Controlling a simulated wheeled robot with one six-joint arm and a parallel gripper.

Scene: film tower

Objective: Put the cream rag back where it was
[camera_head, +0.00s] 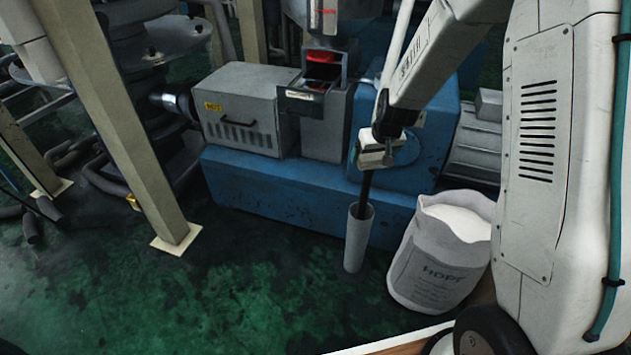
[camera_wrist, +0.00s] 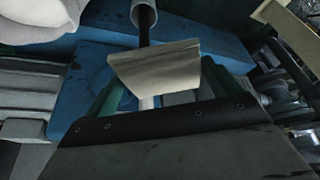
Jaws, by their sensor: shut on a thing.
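The cream rag (camera_wrist: 155,68) is a small folded cloth at my gripper's fingertips in the wrist view. In the head view the rag (camera_head: 372,159) shows as a pale patch just below my gripper (camera_head: 381,140). My gripper is shut on it; the green fingers (camera_wrist: 148,92) lie behind the cloth in the wrist view. The rag is at the top of a dark rod (camera_head: 366,188) that stands in an upright grey tube (camera_head: 355,243). I cannot tell whether the rag touches the rod or is only in front of it.
A blue machine base (camera_head: 280,195) is behind the tube, with a grey motor housing (camera_head: 240,107) on it. An open white sack (camera_head: 437,255) stands right of the tube. A beige post (camera_head: 125,130) is at left. The green floor (camera_head: 220,290) in front is mostly clear.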

